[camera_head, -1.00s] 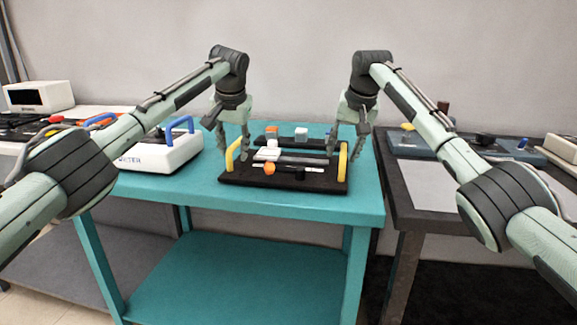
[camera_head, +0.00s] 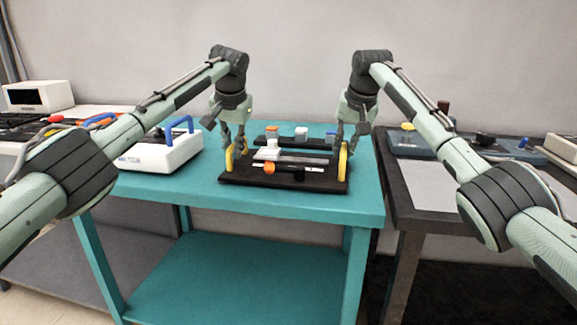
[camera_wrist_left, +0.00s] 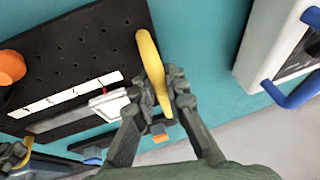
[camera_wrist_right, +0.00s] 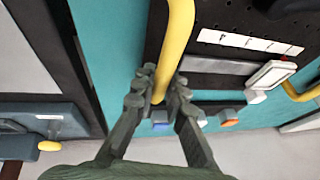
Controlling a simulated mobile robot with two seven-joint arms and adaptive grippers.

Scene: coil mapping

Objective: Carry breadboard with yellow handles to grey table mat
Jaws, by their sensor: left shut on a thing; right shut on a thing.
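The black breadboard (camera_head: 283,185) with yellow handles lies on the teal table, carrying an orange knob (camera_head: 269,168), a white block and a ruler-like strip. My left gripper (camera_head: 230,148) is shut on the left yellow handle (camera_head: 229,160); the left wrist view shows the handle (camera_wrist_left: 150,65) between its fingers. My right gripper (camera_head: 345,142) is shut on the right yellow handle (camera_head: 343,161); the right wrist view shows that handle (camera_wrist_right: 176,45) between its fingers. The grey table mat (camera_head: 424,184) lies on the dark table at right, partly hidden by my right arm.
The teal table (camera_head: 300,210) also bears a white device with blue handles (camera_head: 160,155) at left and a second black board with small blocks (camera_head: 280,140) behind the breadboard. A gap separates it from the dark table (camera_head: 398,200), where a blue-grey device (camera_head: 408,144) stands behind the mat.

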